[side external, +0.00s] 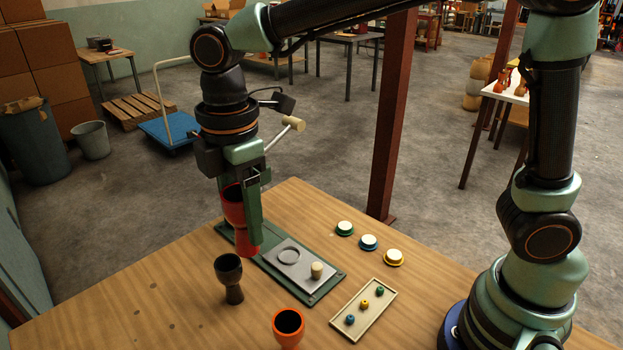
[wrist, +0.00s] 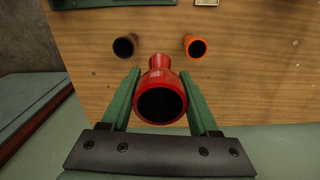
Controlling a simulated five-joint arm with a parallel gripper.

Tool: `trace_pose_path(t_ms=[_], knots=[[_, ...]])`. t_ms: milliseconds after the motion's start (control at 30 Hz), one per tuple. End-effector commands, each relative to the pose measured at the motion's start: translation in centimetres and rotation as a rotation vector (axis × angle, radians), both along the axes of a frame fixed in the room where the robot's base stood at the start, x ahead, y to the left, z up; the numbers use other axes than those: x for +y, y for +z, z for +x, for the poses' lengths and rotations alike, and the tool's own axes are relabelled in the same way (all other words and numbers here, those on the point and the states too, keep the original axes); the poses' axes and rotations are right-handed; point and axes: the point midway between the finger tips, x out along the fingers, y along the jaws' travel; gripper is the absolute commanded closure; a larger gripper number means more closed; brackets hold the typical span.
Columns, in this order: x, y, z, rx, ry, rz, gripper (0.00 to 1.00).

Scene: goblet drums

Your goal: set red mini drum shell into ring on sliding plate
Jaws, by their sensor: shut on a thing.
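The red mini drum shell (side external: 233,208) is a goblet shape, upright, between the green fingers of my gripper (side external: 251,245). In the wrist view the shell (wrist: 160,75) shows its wide dark mouth towards the camera, with a finger of my gripper (wrist: 160,85) on each side. The grey sliding plate (side external: 291,277) lies on a green base (side external: 269,269) and bears a thin ring (side external: 289,256) and a cream knob (side external: 317,270). In the side view the shell is left of the ring, over the far left part of the base. The fingers partly hide its foot, so I cannot tell its height.
A dark goblet shell (side external: 229,277) and an orange one (side external: 288,326) stand on the table in front of the base. A tray (side external: 347,327) of small coloured pieces and several white-topped discs (side external: 369,242) are to the right. A cream-headed mallet shape (side external: 293,124) shows behind my wrist.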

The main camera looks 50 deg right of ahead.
Motion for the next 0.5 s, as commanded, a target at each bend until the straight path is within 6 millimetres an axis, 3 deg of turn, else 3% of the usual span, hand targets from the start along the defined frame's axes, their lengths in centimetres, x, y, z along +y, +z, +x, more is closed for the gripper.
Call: trace_pose_path(t_ms=[167, 500], knots=[[-2.6, 1.2, 1.9, -0.002, 0.009, 0.002, 0.98], [-12.0, 2.8, 6.5, -0.001, 0.078, 0.001, 0.98]])
